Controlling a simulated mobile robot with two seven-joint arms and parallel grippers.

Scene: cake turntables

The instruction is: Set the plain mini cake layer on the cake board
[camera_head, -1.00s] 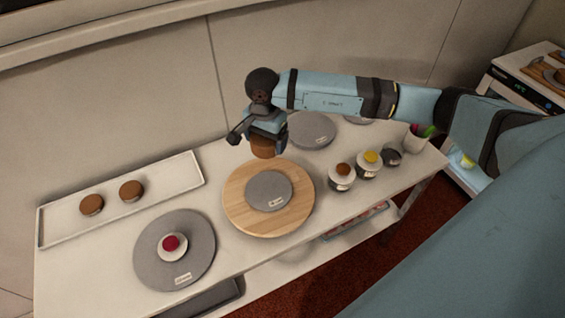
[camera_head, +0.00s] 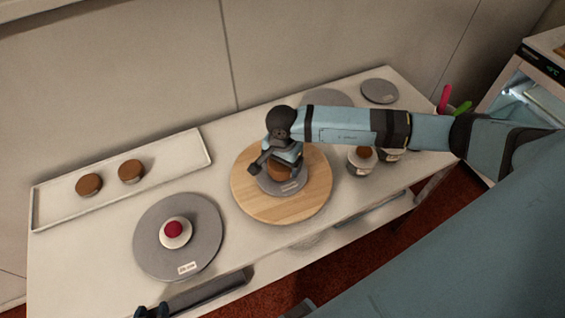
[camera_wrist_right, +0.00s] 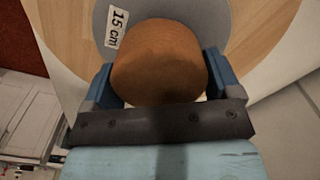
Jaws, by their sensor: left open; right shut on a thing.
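The plain mini cake layer (camera_head: 278,173) is a small brown cylinder, partly hidden by my right gripper (camera_head: 274,164) in the head view. That gripper is shut on it, with blue fingers on both sides of the cake (camera_wrist_right: 160,62) in the right wrist view. The cake is upright over the grey round cake board (camera_head: 290,188), which is marked 15 cm in the wrist view (camera_wrist_right: 117,28). I cannot tell whether the cake touches the board. The board lies on a round wooden turntable (camera_head: 258,205). My left gripper (camera_head: 152,311) is open at the bottom edge, only its tips showing.
A white tray (camera_head: 60,212) at the left holds two brown cakes (camera_head: 89,184). A grey turntable (camera_head: 150,250) at the front left bears a white-iced cake with a red top (camera_head: 174,230). Topping jars (camera_head: 362,160) stand right of the wooden turntable, partly under my right arm.

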